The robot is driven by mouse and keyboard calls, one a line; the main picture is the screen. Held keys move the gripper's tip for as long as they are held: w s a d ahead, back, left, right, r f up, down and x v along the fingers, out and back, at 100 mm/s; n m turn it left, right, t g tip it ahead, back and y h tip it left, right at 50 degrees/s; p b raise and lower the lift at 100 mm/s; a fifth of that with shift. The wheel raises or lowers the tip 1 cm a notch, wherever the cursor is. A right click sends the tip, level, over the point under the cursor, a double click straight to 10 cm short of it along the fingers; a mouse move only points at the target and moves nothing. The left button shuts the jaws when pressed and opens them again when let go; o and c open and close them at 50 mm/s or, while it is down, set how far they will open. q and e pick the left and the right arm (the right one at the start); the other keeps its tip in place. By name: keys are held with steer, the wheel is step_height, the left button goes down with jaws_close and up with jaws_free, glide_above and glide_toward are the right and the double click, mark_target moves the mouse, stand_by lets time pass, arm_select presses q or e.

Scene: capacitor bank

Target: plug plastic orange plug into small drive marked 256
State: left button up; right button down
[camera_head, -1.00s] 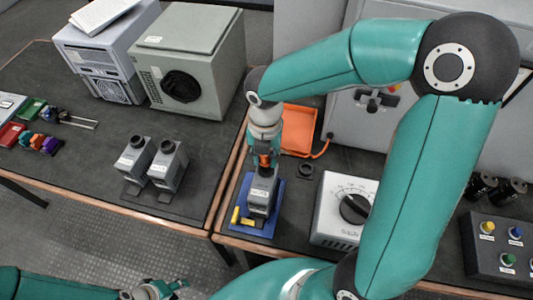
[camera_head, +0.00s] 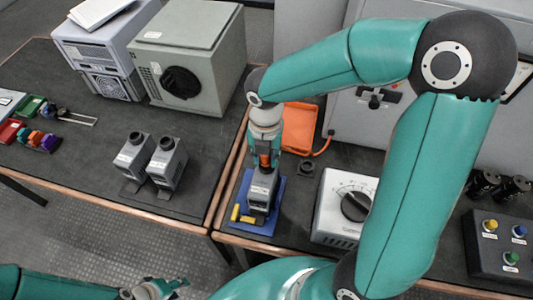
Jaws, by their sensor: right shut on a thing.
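My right gripper (camera_head: 265,158) points down over the small grey drive (camera_head: 262,190), which stands on a blue mat (camera_head: 246,222). It is shut on the orange plug (camera_head: 265,160), of which a small part shows between the fingers at the top of the drive. I cannot tell whether the plug is seated or only touching. The marking on the drive is too small to read. My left gripper (camera_head: 172,288) is at the bottom edge, away from the tables, its fingers apart and empty.
Two similar grey drives (camera_head: 166,163) stand on the left table. Several coloured plugs (camera_head: 37,138) lie at far left. An orange tray (camera_head: 299,128) is behind my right gripper. A yellow piece (camera_head: 236,212) lies on the mat. A dial box (camera_head: 343,205) stands to the right.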

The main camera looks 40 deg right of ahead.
steer(key=shift+f+b, duration=0.3)
steer(key=shift+f, duration=0.2)
steer(key=c, duration=0.8)
jaws_free()
steer(key=shift+o, duration=0.2)
step_height(320, 180, up, 12)
